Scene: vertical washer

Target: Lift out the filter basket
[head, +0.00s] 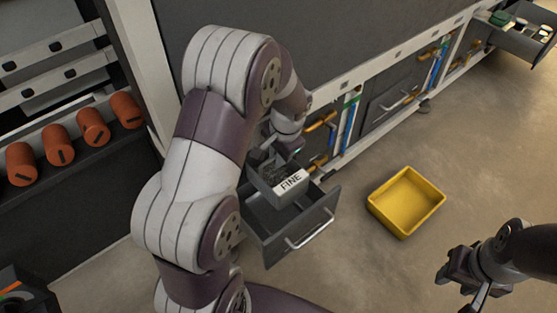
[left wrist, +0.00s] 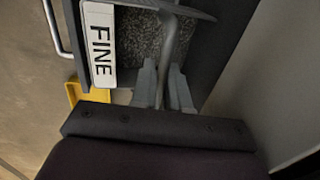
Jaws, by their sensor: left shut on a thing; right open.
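The filter basket (head: 274,180) is a grey box with a white label reading FINE. It hangs above an open grey drawer (head: 325,208) that has a silver bar handle. In the left wrist view the basket's label (left wrist: 99,44) and its speckled dark contents (left wrist: 139,38) show close up. My left gripper (left wrist: 167,90) is shut on the basket's metal handle bar. In the head view my left arm hides part of this gripper. My right gripper (head: 458,292) is open and empty at the lower right, over the floor, well away from the basket.
A yellow tray (head: 405,203), empty, lies on the floor right of the drawer, and its edge shows in the left wrist view. Another open drawer (head: 524,36) with items stands at the far upper right. Orange cylinders (head: 93,127) line the left side. Floor around the tray is clear.

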